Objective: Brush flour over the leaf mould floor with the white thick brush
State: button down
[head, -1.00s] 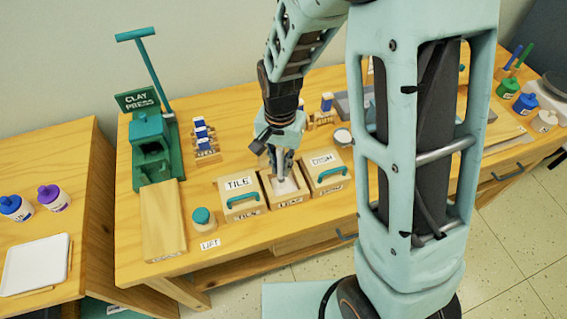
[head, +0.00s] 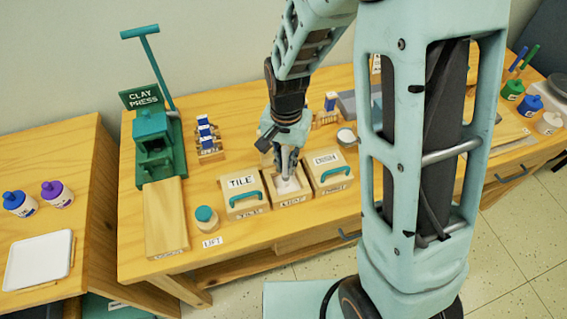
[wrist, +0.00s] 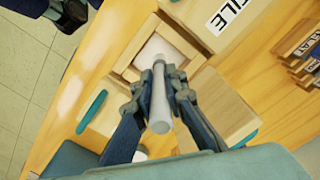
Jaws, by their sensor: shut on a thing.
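My gripper (head: 288,172) is shut on the white thick brush and points down at the leaf mould. In the wrist view my gripper (wrist: 158,94) has a finger on each side of the pale round handle of the brush (wrist: 160,112). The leaf mould (head: 290,203) is an open wooden box between the tile and dish boxes; it also shows in the wrist view (wrist: 124,70). Its floor looks whitish. The far end of the brush is over or inside the box. I cannot tell whether it touches the floor.
The lidded tile box (head: 241,204) and dish box (head: 328,177) stand close on either side, with teal handles. A teal-lidded jar (head: 206,219) and the green clay press (head: 158,150) are left. A small round dish (head: 346,137) stands behind the dish box.

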jog(key=shift+w+d, duration=0.15)
jog(key=shift+d, duration=0.3)
jog(key=shift+w+d, duration=0.2)
jog(key=shift+d, duration=0.25)
jog(key=shift+r, duration=0.1)
jog(key=shift+r+p, duration=0.45)
jog(key=shift+r, duration=0.2)
notch_tip(320, 180, up, 8)
jog(key=p, duration=0.6)
